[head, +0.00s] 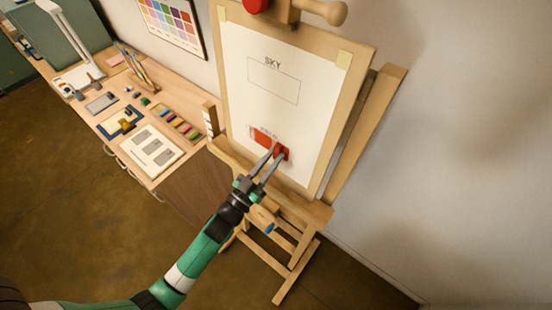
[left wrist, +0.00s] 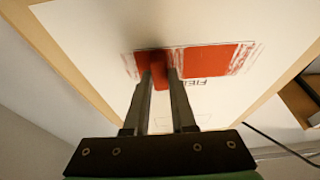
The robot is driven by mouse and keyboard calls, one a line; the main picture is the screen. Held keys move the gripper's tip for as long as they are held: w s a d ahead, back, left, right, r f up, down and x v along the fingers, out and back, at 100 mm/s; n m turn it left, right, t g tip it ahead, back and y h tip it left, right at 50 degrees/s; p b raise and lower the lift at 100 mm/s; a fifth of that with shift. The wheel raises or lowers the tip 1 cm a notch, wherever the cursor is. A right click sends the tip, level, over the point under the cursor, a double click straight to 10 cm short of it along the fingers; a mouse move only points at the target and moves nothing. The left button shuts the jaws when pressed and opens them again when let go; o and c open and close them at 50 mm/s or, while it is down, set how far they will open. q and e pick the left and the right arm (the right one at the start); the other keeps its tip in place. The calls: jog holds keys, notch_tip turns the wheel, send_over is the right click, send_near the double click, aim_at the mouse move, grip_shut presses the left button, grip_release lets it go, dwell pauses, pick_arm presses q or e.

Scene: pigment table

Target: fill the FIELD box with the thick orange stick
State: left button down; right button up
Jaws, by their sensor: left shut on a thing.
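The paper (head: 310,110) on the easel has an empty SKY box (head: 274,80) above and a FIELD box (head: 262,136) below. My left gripper (head: 278,151) is at the right part of this box in the head view. It is shut on a red-orange stick (left wrist: 161,84), whose tip is at or very near the paper; the fingers hide part of the box. My right gripper is not in view.
The wooden easel (head: 361,135) stands by the wall. At left, a table (head: 186,158) holds a row of coloured sticks (head: 181,124), a white sheet with grey patches (head: 152,150), brushes and a lamp. A colour chart (head: 172,22) hangs above.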

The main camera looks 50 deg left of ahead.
aim_at(251, 131)
pick_arm(q)
jog(key=shift+s+a+r+p, duration=0.15)
jog(key=shift+a+p, duration=0.95)
jog(key=shift+p, duration=0.15)
jog(key=shift+a, duration=0.2)
jog(key=shift+s+a+p, duration=0.1)
jog(key=shift+p, duration=0.2)
jog(key=shift+a+p, duration=0.35)
jog(key=shift+a, duration=0.25)
jog(key=shift+s+a+f+p, duration=0.2)
jog(key=shift+a+p, duration=0.1)
jog(key=shift+a, duration=0.45)
jog(key=shift+s+a+r+p, duration=0.15)
jog(key=shift+a+p, duration=0.3)
jog(key=shift+a, duration=0.7)
jog(key=shift+s+a, duration=0.15)
jog(key=shift+a, duration=0.6)
jog(key=shift+s+a, duration=0.15)
jog(key=shift+a, duration=0.6)
jog(key=shift+f, duration=0.2)
